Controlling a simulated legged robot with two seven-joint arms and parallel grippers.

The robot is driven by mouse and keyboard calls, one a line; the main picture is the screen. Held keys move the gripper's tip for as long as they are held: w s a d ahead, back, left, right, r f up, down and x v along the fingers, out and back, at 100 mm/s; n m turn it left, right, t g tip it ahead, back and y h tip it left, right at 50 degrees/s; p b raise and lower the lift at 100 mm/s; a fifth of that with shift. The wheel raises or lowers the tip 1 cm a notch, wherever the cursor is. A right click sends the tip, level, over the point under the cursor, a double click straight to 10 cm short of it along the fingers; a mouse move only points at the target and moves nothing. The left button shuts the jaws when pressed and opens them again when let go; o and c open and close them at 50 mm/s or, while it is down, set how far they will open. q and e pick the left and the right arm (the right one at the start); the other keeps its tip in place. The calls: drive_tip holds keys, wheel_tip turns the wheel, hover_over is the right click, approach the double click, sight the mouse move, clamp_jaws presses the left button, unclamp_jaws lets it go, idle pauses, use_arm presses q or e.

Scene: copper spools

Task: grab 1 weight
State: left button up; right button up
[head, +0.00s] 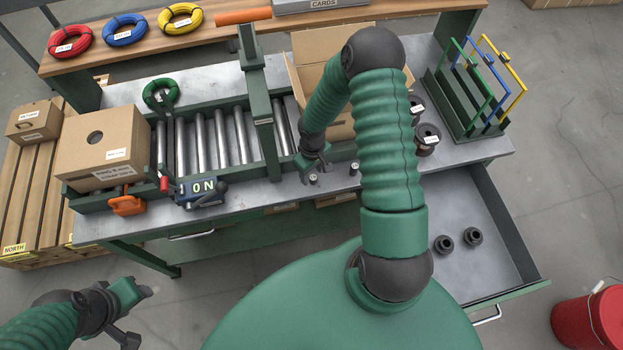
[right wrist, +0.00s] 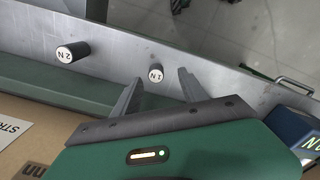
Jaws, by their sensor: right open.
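Two small dark cylindrical weights with white tops stand on the grey bench top. The 1 N weight (right wrist: 156,74) stands between my right fingertips in the right wrist view; it also shows in the head view (head: 313,179). The 2 N weight (right wrist: 71,52) is apart to its left, and shows in the head view (head: 354,169) to its right. My right gripper (right wrist: 159,77) is open and empty at the bench's front edge, close to the 1 N weight (head: 313,179); contact cannot be told. My left gripper (head: 141,316) is open and empty, away from the bench at lower left.
An open cardboard box (head: 310,72) stands behind the right gripper. A roller conveyor (head: 212,140) and a blue "ON" device (head: 203,192) lie left. Copper spools (head: 427,138) and a green rack (head: 455,100) stand right. An open drawer (head: 490,225) holds two dark pieces.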

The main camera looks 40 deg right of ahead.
sight(314, 176)
drive_tip(key=f, duration=0.3)
drive_tip(key=shift+d+f, duration=0.1)
drive_tip(key=shift+d, duration=0.2)
drive_tip(key=shift+w+d+f, duration=0.2)
drive_tip(key=shift+d+f, duration=0.2)
drive_tip(key=shift+s+a+r, duration=0.15)
drive_tip(key=shift+a+r, duration=0.05)
drive_tip(key=shift+a, duration=0.2)
drive_tip(key=c, duration=0.7)
drive_tip(key=shift+a, duration=0.1)
clamp_jaws()
